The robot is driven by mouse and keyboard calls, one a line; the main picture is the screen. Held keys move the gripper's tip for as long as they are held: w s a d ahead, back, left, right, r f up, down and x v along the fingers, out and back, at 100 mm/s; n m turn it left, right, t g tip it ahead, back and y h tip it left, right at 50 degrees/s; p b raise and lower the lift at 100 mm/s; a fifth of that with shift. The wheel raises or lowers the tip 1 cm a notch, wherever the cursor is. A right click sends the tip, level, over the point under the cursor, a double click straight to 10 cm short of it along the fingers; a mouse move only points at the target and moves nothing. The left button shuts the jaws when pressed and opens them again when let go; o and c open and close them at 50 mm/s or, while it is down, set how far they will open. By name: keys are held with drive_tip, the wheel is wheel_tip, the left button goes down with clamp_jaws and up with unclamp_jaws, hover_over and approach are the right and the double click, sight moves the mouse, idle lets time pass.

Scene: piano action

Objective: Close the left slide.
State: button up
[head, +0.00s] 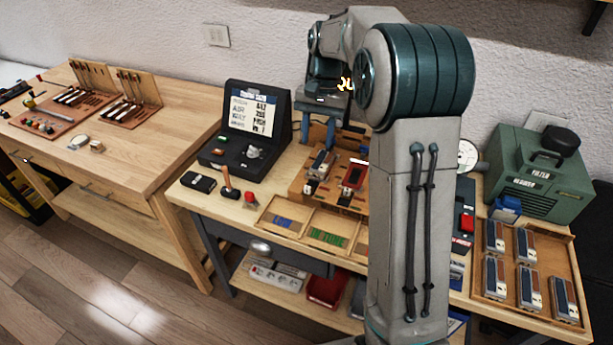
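A wooden fixture (300,186) stands on the middle bench and carries two small slide-like units side by side. The left unit (321,164) is grey with a dark end. I cannot tell from this view how far either slide is open. My gripper (318,131) hangs above the back of the fixture, with its two fingers pointing down and apart. It looks open and empty, and no contact with the left unit can be made out. My arm hides the fixture's right side.
A wooden tray (262,222) with coloured parts lies in front of the fixture. A black case (225,160) stands to its left, near a red-topped tool (228,182). A tray of several modules (478,290) and a green machine (540,172) are at right.

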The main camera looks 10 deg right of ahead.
drive_tip(key=w+d+f+m+g, duration=0.1)
drive_tip(key=w+f+m, duration=0.1)
drive_tip(key=w+f, duration=0.3)
drive_tip(key=y+p, duration=0.1)
drive_tip(key=p, duration=0.2)
approach(307, 186)
drive_tip(key=x, duration=0.8)
drive_tip(key=shift+f, duration=0.35)
drive_tip(key=shift+g, duration=0.3)
drive_tip(key=shift+c, duration=0.3)
